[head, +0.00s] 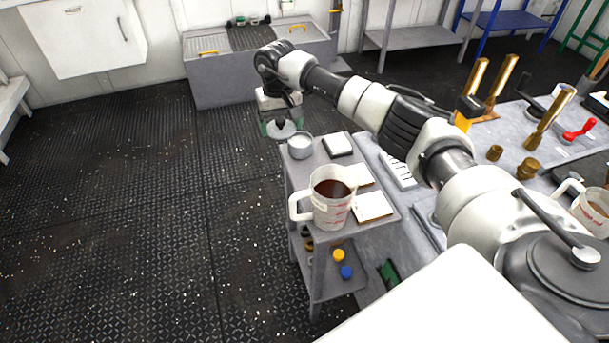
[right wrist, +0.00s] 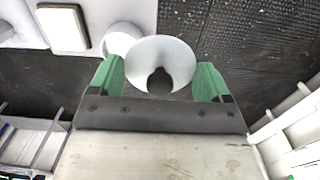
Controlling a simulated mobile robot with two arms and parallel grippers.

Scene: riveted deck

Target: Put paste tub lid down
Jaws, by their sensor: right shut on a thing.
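My right gripper (head: 281,122) has green fingers and is shut on the paste tub lid (head: 282,133), a round grey disc with a dark knob. In the right wrist view the lid (right wrist: 150,56) shows between the green fingertips (right wrist: 160,85), with its dark knob toward the gripper. The lid is over the far left corner of the small grey cart. The paste tub (head: 300,149), a small pale round container, stands on the cart's top just right of the lid; it shows partly behind the lid in the right wrist view (right wrist: 119,39). My left gripper is out of view.
The cart top (head: 297,185) also holds a measuring jug (head: 331,211) of dark liquid, a white-topped block (head: 337,144) and flat pale pads (head: 372,206). A bench with brass parts (head: 528,167) stands at right. Open dark floor (head: 150,210) lies left.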

